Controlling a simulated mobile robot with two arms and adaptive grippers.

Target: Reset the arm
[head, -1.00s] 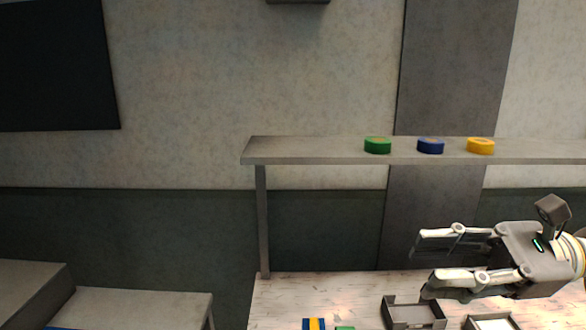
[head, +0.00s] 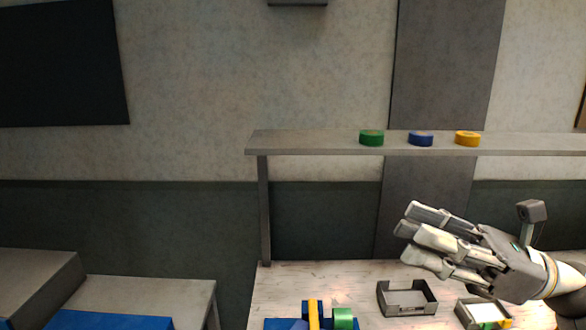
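My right gripper (head: 407,234) is above the right part of the table, below the shelf, with its fingers pointing left. It looks open and nothing shows between its fingers, which partly overlap from this angle. It is behind and above a grey open tray (head: 381,300) and apart from it. My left gripper is out of view.
On the table (head: 275,285) stand a second tray (head: 467,316) with something yellow inside, and blue, yellow and green pieces (head: 343,318) at the bottom edge.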

